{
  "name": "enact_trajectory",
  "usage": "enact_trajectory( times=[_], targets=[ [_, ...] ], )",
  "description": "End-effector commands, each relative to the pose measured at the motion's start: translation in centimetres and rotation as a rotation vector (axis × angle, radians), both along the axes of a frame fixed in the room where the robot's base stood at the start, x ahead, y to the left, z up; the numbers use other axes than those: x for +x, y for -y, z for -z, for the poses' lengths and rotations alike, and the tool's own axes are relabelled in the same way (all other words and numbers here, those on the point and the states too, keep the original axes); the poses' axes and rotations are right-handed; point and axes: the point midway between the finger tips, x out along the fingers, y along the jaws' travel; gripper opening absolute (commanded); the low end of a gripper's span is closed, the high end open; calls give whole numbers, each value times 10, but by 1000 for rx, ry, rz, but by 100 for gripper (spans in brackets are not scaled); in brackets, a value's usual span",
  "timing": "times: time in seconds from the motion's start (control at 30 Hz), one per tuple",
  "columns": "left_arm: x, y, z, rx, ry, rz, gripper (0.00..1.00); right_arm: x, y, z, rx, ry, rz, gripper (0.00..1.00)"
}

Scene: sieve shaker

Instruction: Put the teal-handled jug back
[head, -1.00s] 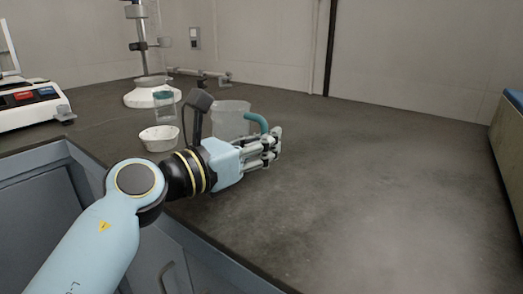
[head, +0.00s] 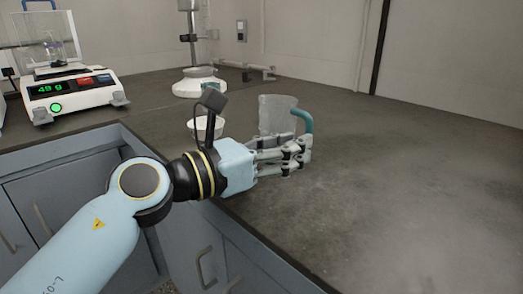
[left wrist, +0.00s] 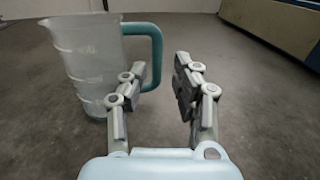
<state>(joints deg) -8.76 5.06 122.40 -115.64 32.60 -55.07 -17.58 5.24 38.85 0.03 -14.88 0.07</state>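The clear jug (head: 277,116) with the teal handle (head: 308,120) stands upright on the dark counter. In the left wrist view the jug (left wrist: 88,60) is at the upper left, with its handle (left wrist: 157,50) pointing right. My left gripper (head: 301,150) is in front of the jug in the head view and covers its lower part. My right gripper is not in view.
A white bowl (head: 206,128) is left of the jug, partly behind my wrist. A stand with a white base (head: 200,84) is behind it. A balance (head: 72,92) with a lit display is at the left. The counter (head: 410,170) right of the jug is clear.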

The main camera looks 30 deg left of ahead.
Motion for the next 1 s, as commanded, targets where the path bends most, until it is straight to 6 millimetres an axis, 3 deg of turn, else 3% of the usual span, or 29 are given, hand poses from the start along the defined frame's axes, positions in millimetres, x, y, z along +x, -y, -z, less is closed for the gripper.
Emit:
enact_trajectory(
  times=[0.13, 0.33, 1.0],
  targets=[
    [-31, -17, 1, 6, -2, 3, 29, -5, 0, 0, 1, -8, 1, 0],
    [-53, -31, 1, 3, -1, 2, 29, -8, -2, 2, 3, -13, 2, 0],
    [-58, -36, -4, -30, 1, -11, 29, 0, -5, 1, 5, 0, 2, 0]
  ],
)
